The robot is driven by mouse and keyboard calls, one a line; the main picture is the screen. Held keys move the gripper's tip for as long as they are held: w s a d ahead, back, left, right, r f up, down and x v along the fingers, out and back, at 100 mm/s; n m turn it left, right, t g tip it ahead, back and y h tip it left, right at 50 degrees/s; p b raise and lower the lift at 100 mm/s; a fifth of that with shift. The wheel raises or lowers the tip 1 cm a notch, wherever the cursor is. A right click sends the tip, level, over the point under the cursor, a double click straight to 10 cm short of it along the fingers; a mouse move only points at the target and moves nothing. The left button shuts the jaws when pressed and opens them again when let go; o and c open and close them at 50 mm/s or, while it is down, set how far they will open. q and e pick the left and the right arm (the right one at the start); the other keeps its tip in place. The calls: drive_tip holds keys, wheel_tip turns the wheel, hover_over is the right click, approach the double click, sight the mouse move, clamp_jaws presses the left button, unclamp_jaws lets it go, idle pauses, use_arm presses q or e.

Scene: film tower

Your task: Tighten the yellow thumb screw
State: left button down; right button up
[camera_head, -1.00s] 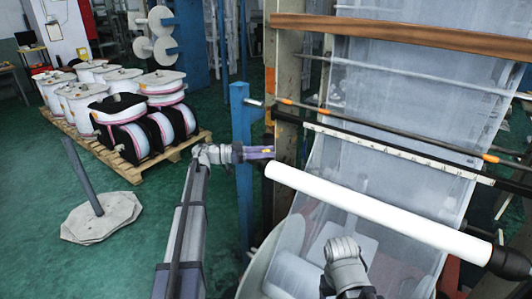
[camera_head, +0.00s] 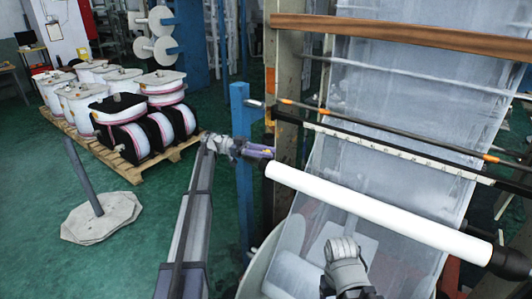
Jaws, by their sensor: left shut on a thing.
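My left gripper (camera_head: 261,152) is at the blue upright post, near the left end of the white roll. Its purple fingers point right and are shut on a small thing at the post. A yellowish spot shows between the fingers, which fits the yellow thumb screw; most of it is hidden by the fingers. I cannot see how far the screw is turned in. My right arm's grey wrist (camera_head: 344,264) is in front of the film at the bottom middle; its fingers do not show.
The white roll (camera_head: 370,209) slopes down to the right across the film (camera_head: 385,110). The blue post (camera_head: 243,190) stands close by my left arm. Wrapped reels stand on a wooden pallet (camera_head: 130,170) at the left. A grey pole on a base (camera_head: 102,217) stands on open green floor.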

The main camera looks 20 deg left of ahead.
use_arm(q)
drive_tip(key=shift+d, duration=0.1)
drive_tip(key=c, duration=0.6)
unclamp_jaws()
